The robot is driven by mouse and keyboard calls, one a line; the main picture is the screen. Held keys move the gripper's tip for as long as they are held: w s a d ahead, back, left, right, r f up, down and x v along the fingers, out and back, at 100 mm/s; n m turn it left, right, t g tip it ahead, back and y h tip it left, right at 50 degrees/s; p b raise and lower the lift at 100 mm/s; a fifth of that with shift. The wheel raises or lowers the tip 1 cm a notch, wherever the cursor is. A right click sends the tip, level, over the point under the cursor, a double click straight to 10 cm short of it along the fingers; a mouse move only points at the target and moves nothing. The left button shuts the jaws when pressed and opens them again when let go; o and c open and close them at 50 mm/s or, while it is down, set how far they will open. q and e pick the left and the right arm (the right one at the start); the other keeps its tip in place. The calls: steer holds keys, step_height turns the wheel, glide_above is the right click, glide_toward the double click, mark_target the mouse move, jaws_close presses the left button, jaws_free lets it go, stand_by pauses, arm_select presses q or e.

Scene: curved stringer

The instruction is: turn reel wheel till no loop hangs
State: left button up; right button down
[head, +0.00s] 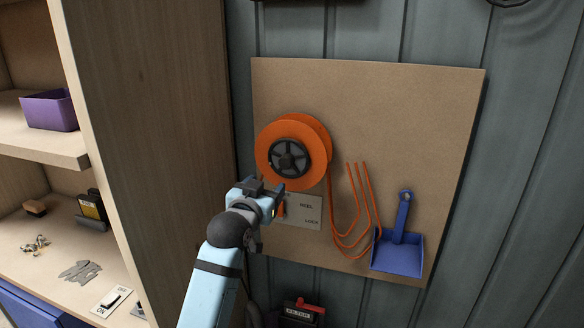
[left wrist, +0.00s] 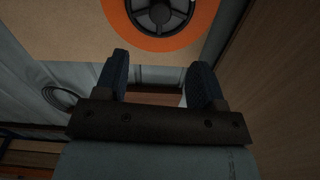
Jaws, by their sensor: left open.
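An orange reel wheel (head: 268,144) with a black spoked hub (head: 289,157) is mounted on a tan board. An orange cord (head: 333,215) hangs from it in long loops at its right. A plate marked REEL and LOCK (head: 308,210) sits below the wheel, with a small orange part (head: 281,209) at its left, partly hidden by my gripper. My left gripper (head: 278,190) is open and empty just below the wheel, apart from it. In the left wrist view, the wheel (left wrist: 125,27) shows beyond the open fingers (left wrist: 157,80). My right gripper is not in view.
The tan board (head: 420,110) hangs on a grey panelled wall. A blue dustpan (head: 398,255) is beside the loops. A shelf unit (head: 150,110) stands close at left, with a purple bin (head: 48,110). A black and red box (head: 302,312) is below.

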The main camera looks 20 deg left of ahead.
mark_target(284, 165)
arm_select(q)
steer(key=w+p, duration=0.2)
steer(key=w, duration=0.9)
steer(key=shift+w+d, duration=0.2)
steer(key=shift+w+f, duration=0.1)
steer(key=shift+w, duration=0.65)
steer(key=shift+c, duration=0.2)
steer(key=c, duration=0.9)
